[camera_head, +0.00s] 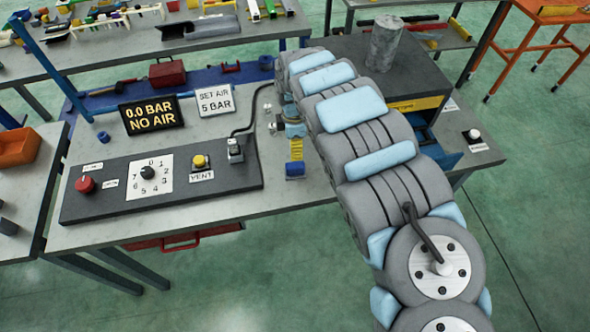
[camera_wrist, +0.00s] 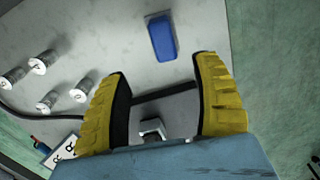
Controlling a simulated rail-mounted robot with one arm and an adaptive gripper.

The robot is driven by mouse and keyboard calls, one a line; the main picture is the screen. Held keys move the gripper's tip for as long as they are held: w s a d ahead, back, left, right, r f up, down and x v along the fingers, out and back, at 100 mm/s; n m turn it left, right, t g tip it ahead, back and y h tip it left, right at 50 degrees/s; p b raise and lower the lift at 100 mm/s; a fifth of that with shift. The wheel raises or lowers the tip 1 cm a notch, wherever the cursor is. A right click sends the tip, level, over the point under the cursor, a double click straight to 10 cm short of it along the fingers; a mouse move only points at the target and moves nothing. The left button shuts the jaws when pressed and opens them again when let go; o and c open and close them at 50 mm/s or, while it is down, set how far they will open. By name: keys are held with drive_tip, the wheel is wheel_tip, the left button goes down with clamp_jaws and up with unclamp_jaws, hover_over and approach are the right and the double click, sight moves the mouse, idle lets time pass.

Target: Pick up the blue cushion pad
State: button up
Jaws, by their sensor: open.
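The blue cushion pad (camera_wrist: 161,38) is a small block with rounded edges, lying on the grey bench top (camera_wrist: 110,30) beyond my fingertips in the wrist view. In the head view a small blue block (camera_head: 295,171), which looks like the same pad, shows just below my yellow finger (camera_head: 296,149). In the wrist view my gripper (camera_wrist: 162,70) is open, its two yellow ribbed fingers spread wide. Nothing is held between them. The pad is apart from both fingers in that view. My arm hides part of the bench in the head view.
Several small metal cylinders (camera_wrist: 45,62) stand left of the pad. A dark control panel (camera_head: 130,205) with knobs and a pressure display (camera_head: 151,114) occupy the bench's left.

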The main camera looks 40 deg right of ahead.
sight(295, 165)
wheel_tip(295, 165, down, 6)
drive_tip(key=shift+f, duration=0.1)
drive_tip(key=shift+s+a+f, duration=0.1)
drive_tip(key=shift+s+f, duration=0.05)
drive_tip(key=shift+f, duration=1.1)
drive_tip(key=shift+s+a+f, duration=0.1)
drive_tip(key=shift+f, duration=1.1)
drive_tip(key=shift+d+f, duration=0.15)
drive_tip(key=shift+f, duration=0.2)
drive_tip(key=shift+c, duration=0.3)
clamp_jaws()
